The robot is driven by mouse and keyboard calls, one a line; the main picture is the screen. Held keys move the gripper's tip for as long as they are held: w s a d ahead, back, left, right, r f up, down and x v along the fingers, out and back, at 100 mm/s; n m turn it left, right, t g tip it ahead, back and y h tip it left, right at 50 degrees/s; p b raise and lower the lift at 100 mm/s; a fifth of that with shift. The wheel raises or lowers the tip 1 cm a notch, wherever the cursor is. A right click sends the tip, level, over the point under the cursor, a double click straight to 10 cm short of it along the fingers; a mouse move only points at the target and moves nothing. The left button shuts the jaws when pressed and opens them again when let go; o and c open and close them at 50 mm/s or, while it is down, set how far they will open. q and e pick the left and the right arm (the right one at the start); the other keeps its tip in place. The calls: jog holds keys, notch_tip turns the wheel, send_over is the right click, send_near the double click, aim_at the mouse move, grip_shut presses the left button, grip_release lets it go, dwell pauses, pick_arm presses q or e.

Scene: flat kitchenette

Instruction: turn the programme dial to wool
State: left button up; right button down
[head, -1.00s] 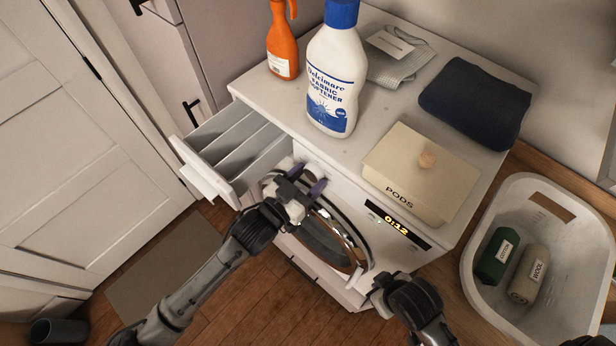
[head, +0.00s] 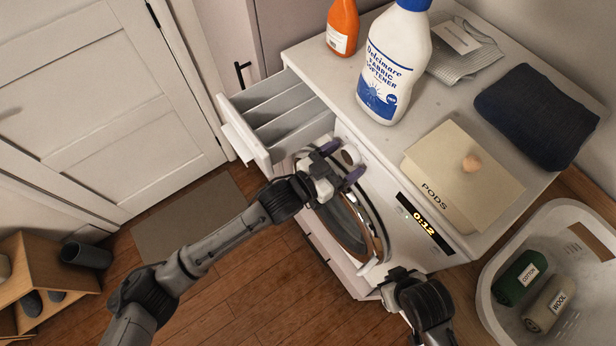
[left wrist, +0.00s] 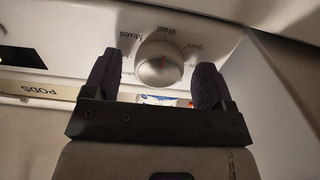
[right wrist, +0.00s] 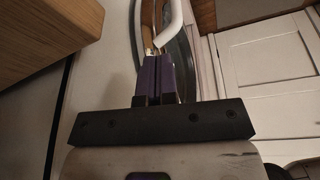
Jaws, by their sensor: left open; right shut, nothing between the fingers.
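My left gripper (left wrist: 157,78) is open, with one purple finger on each side of the dial; contact is not clear. In the head view the dial (head: 349,155) shows between the left fingers (head: 342,163). My right gripper (right wrist: 157,75) is shut and empty, low in front of the washer (head: 403,272).
The detergent drawer (head: 250,140) stands open left of the dial. The lit display (head: 425,223) reads 0:12. A PODS box (head: 450,170), softener bottle (head: 393,70), orange spray bottle (head: 342,28) and dark folded cloth (head: 535,115) stand on top. A white basket (head: 490,290) is at right.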

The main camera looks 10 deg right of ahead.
pick_arm(q)
jog(key=v, duration=1.3)
jog(key=shift+s+a, duration=0.15)
jog(key=shift+a, duration=0.1)
jog(key=shift+d, duration=0.1)
jog(key=s+a+f+n+g+y, duration=0.2)
jog(key=s+a+f+n+y, duration=0.3)
jog(key=s+a+f+y, duration=0.45)
jog(key=s+a+f+n+g+y, duration=0.2)
jog(key=s+a+f+n+y, duration=0.45)
jog(key=s+a, duration=0.5)
notch_tip(320, 180, up, 28)
jog(key=a+p, duration=0.2)
jog(key=p, duration=2.5)
jog(key=shift+w+a+f, duration=0.15)
jog(key=shift+w+a, duration=0.1)
jog(key=shift+w, duration=0.05)
jog(key=shift+m, duration=0.25)
